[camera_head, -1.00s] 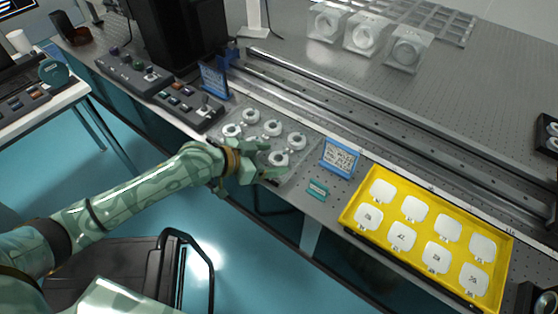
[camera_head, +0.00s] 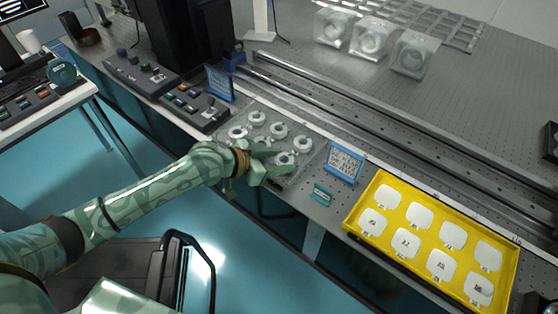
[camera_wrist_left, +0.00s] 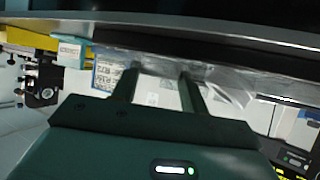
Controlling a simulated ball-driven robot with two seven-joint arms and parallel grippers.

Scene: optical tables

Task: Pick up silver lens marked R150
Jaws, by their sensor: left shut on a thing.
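Several silver-white, ring-shaped lenses (camera_head: 279,130) sit in a clear tray (camera_head: 288,119) near the front edge of the optical table. My left gripper (camera_head: 284,168) is at the front right corner of this tray, shut on a lens (camera_head: 286,158) there. In the left wrist view a pale thing with a small label (camera_wrist_left: 152,98) shows between the two fingers (camera_wrist_left: 160,84). The label is too small to read, so I cannot tell whether it says R150. The fingers partly hide the lens in the head view. My right gripper is not in view.
A blue-framed sign (camera_head: 344,162) and a small teal block (camera_head: 322,194) stand right of the lens tray. A yellow tray (camera_head: 357,214) with white pieces lies further right. Control boxes (camera_head: 192,104) are at the left. Metal rails (camera_head: 350,122) run behind.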

